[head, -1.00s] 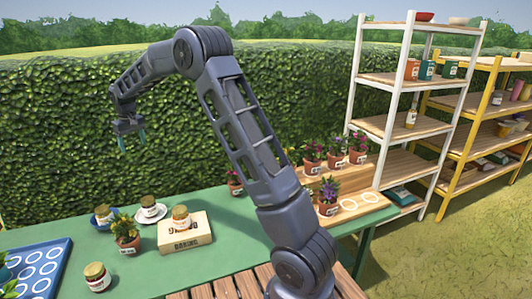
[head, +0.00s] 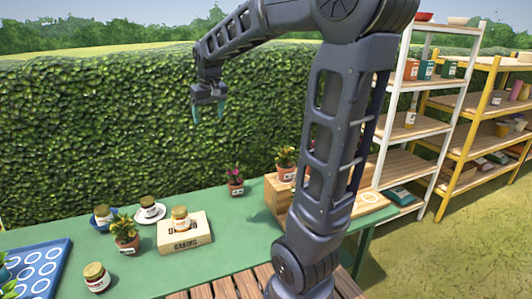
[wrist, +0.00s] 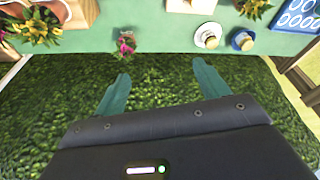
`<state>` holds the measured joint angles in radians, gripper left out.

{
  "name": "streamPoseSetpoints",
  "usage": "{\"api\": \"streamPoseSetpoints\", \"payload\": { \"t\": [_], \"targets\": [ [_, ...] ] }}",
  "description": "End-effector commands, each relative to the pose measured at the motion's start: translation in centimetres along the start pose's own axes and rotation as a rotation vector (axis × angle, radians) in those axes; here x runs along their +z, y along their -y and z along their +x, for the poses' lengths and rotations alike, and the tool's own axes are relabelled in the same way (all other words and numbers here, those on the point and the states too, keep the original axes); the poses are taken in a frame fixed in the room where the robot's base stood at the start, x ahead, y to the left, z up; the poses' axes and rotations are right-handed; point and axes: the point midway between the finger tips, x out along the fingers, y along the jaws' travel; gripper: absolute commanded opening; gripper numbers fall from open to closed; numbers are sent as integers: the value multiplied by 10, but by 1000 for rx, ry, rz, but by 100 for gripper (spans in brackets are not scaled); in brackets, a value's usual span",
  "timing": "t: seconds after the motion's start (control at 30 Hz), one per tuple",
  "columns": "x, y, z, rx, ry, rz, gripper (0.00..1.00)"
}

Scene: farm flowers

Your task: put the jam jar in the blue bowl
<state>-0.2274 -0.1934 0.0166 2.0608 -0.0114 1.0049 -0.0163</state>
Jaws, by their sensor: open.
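Several similar jars with pale lids are on the green table; I cannot tell from the labels which is jam. One jar (head: 102,210) appears to sit in the blue bowl (head: 95,221), which also shows in the wrist view (wrist: 243,47). A second jar (head: 148,202) stands on a white saucer (head: 158,216). A third jar (head: 180,217) stands on a cardboard box (head: 198,238). A reddish jar (head: 97,277) stands at the table's front left. My gripper (head: 208,110) is open and empty, high in front of the hedge, its fingers (wrist: 160,72) apart, away from all jars.
A potted plant (head: 125,236) stands close in front of the bowl and saucer. A blue tray with white rings (head: 62,255) is at left. A pink-flowered pot (head: 235,186) stands at the table's back, and a wooden stand with pots (head: 277,200) at right.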

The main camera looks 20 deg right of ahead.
Motion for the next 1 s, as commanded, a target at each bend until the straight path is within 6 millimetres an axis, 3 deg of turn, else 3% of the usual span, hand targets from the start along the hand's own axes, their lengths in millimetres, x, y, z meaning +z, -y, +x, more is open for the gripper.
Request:
{"api": "streamPoseSetpoints", "payload": {
  "t": [0.03,0.3,0.6,0.8,1.0],
  "targets": [
    [18,-8,-7,5,-11,19,73],
    [108,-35,-22,28,-54,105,73],
    [206,-48,-19,54,-102,198,73],
    [248,-50,-9,66,-122,240,73],
    [262,-50,-5,70,-128,254,73]
  ]
}}
